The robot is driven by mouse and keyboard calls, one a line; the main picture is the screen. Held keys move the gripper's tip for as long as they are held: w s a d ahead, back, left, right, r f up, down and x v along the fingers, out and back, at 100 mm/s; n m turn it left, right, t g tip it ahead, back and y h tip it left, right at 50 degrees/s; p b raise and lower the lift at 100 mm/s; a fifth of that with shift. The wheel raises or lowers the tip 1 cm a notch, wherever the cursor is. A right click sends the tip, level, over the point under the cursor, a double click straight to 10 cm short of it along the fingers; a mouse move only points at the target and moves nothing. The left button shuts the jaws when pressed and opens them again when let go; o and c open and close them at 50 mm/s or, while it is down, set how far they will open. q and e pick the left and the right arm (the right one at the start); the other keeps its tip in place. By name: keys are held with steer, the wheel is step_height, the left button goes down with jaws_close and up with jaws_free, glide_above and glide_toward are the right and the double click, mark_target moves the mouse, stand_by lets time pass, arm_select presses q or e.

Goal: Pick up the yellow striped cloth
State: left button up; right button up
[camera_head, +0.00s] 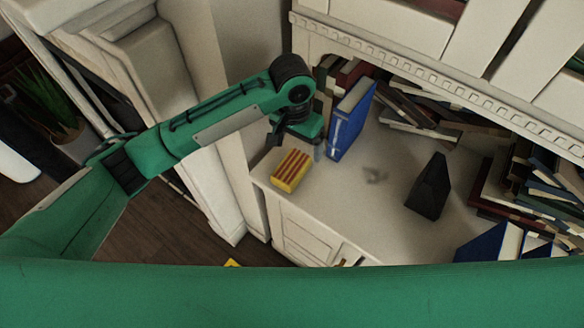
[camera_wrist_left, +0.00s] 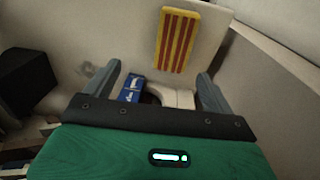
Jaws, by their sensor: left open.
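The yellow striped cloth (camera_head: 290,170), yellow with red stripes, looks like a folded block. It lies on the white counter (camera_head: 330,210) near its left front corner. In the left wrist view the cloth (camera_wrist_left: 178,40) is at the top, beyond the fingertips. My left gripper (camera_head: 297,146) hangs just behind the cloth, close to the blue book (camera_head: 350,120). In the left wrist view my left gripper (camera_wrist_left: 158,76) has its two fingers spread, with no cloth between them. My right gripper does not show.
The blue book stands upright right of my left gripper. A black wedge-shaped object (camera_head: 429,187) stands further right on the counter. Piles of books (camera_head: 535,180) fill the right and back. The counter's middle is clear. A potted plant (camera_head: 50,105) is at far left.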

arm_select(q)
steer(key=w+r, duration=0.1)
steer(key=w, duration=0.1)
steer(key=p, duration=0.1)
glide_above(292, 166)
steer(key=shift+y, duration=0.4)
steer(key=f, duration=0.8)
steer(key=shift+w+d, duration=0.15)
steer(key=shift+w, duration=0.05)
steer(key=f, duration=0.2)
steer(key=f+p, duration=0.1)
steer(key=f, duration=0.1)
steer(key=shift+s+f, duration=0.2)
steer(key=shift+f, duration=0.65)
steer(key=c, duration=1)
steer(key=shift+c, duration=0.3)
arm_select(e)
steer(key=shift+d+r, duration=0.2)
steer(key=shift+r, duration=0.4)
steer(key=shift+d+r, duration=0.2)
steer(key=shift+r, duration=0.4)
